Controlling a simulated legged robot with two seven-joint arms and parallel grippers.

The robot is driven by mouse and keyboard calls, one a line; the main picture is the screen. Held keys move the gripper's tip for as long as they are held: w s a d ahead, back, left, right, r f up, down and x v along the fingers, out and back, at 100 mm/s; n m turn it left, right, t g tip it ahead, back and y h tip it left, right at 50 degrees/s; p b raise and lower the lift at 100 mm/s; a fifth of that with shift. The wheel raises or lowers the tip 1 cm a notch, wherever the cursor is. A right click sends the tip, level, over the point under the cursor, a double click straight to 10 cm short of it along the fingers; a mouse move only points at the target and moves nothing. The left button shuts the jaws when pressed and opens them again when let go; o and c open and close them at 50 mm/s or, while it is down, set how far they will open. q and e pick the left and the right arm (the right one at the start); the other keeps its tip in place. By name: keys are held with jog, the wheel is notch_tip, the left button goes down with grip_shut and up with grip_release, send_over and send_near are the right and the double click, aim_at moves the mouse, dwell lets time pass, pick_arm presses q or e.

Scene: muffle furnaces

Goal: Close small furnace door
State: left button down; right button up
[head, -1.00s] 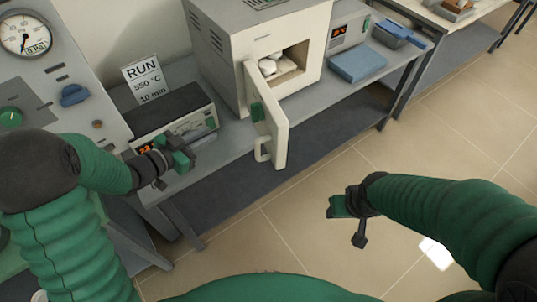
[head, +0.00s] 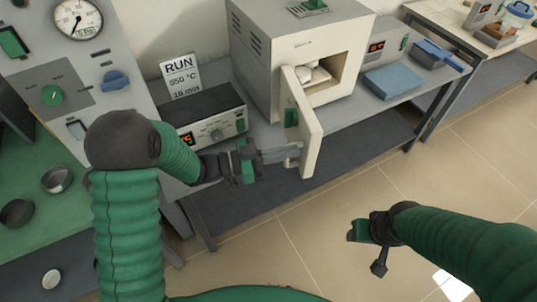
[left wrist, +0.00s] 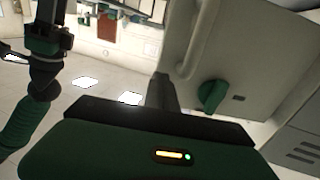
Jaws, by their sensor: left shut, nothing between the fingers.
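The small furnace (head: 262,70) stands on the bench with its cream door (head: 312,135) swung open toward me. Pale objects (head: 312,74) sit in its chamber. The door has a green knob (head: 291,117) and a pale bar handle (head: 292,161) low near its free edge. My left gripper (head: 285,155) is shut and empty, with its fingertips at the handle; I cannot tell whether they touch it. The left wrist view shows the door (left wrist: 245,45) and knob (left wrist: 212,96) close ahead of the fingers (left wrist: 160,90). My right gripper (head: 368,250) hangs over the floor, away from the door.
A control box (head: 212,122) and a RUN sign (head: 180,75) stand left of the furnace. A blue pad (head: 393,81) and a blue tray (head: 438,56) lie to its right. A gauge panel (head: 85,70) is at far left. The floor before the bench is clear.

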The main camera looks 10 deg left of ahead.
pick_arm(q)
jog(key=shift+x, duration=0.95)
jog(key=shift+s+d, duration=0.1)
jog(key=shift+d, duration=0.25)
pick_arm(e)
jog(key=shift+d, duration=0.45)
pick_arm(q)
jog(key=shift+a, duration=0.15)
pick_arm(e)
jog(key=shift+a, duration=0.2)
